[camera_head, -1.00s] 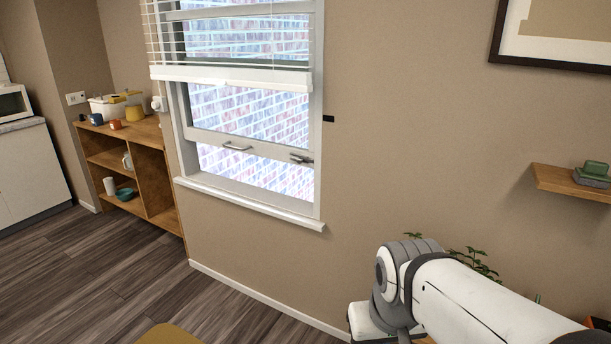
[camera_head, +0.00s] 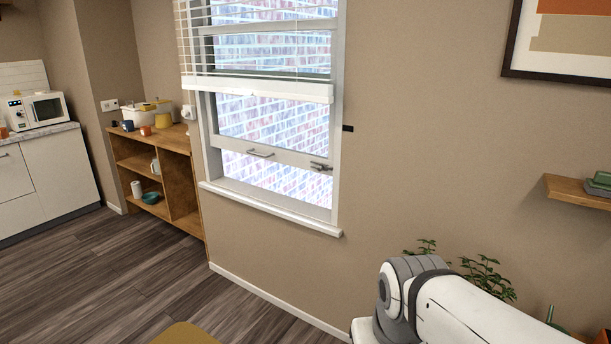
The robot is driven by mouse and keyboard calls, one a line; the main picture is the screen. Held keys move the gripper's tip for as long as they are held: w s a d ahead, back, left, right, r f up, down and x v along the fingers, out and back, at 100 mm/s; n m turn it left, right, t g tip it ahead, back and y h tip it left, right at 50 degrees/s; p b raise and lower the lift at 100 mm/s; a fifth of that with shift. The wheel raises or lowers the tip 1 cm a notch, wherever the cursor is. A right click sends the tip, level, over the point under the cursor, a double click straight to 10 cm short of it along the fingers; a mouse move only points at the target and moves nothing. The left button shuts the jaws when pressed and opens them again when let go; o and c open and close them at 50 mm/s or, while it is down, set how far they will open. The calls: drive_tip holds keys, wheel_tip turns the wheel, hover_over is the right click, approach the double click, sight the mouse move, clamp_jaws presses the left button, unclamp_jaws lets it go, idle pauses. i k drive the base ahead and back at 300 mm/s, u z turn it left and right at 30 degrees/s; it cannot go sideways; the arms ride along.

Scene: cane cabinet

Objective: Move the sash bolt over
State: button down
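The sash window (camera_head: 278,157) is in the wall at the upper middle of the head view. The sash bolt (camera_head: 321,167) is a small dark metal piece at the right end of the lower sash rail. A metal pull handle (camera_head: 261,153) sits on the same rail, left of the bolt. The bolt's exact position is too small to tell. My white and grey arm shows at the lower right, apart from the window. My gripper is not in the view.
A wooden shelf unit (camera_head: 180,190) with cups and a pot stands left of the window. A white cabinet with a microwave (camera_head: 44,108) is at far left. A wall shelf (camera_head: 577,192) and a plant (camera_head: 487,278) are at right. Open floor (camera_head: 120,265) lies below the window.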

sight(321, 167)
drive_tip(key=i, duration=0.9)
drive_tip(key=z, duration=0.05)
